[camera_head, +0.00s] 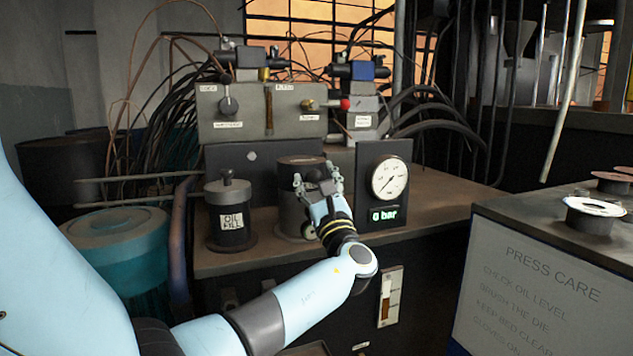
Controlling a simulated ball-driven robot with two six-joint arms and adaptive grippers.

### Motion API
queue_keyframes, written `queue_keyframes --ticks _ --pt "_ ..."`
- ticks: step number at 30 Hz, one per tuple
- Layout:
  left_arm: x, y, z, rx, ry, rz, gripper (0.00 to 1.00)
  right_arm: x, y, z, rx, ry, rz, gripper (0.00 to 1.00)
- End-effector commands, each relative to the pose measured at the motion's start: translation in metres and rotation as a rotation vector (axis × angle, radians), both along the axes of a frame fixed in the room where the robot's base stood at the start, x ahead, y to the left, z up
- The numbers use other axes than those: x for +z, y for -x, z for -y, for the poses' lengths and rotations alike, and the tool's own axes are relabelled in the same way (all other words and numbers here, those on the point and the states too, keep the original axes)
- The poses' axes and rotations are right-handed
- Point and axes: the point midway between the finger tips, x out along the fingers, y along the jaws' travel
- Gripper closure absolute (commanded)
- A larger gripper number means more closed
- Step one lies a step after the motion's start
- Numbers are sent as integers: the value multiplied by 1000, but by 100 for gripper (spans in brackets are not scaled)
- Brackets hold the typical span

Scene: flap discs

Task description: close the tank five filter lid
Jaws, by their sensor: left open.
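A dark cylindrical canister (289,205) stands on the bench top in the middle, partly hidden by my left gripper. Its round, flat brownish top (300,160) shows above the gripper; I cannot tell whether this is a lid or whether it is fully closed. No "tank five" label is readable. My left gripper (317,178) is open in front of the canister's upper part, with nothing seen between its fingers. I cannot tell whether it touches the canister. My right gripper is not in view.
A dark "OIL FILL" pot (230,212) with a knobbed cap stands left of the canister. A pressure gauge (389,178) reading 0 bar stands close on the right. A valve block (263,115) with hoses is behind. Bench top right of the gauge (450,205) is clear.

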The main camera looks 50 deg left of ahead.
Motion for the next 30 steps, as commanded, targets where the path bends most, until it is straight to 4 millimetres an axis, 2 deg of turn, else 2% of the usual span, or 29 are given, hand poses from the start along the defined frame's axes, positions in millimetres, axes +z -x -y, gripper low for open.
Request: queue_keyframes --ticks 4,7,15,21,30 --pt "-1 2 4 0 0 1 47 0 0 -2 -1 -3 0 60" --pt "-8 7 14 -1 1 0 47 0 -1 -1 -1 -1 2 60" --pt "-36 30 63 -1 4 -1 47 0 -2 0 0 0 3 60" --pt "-50 43 89 -1 3 -1 47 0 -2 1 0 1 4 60" --pt "-55 47 98 -1 0 -1 47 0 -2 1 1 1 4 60"
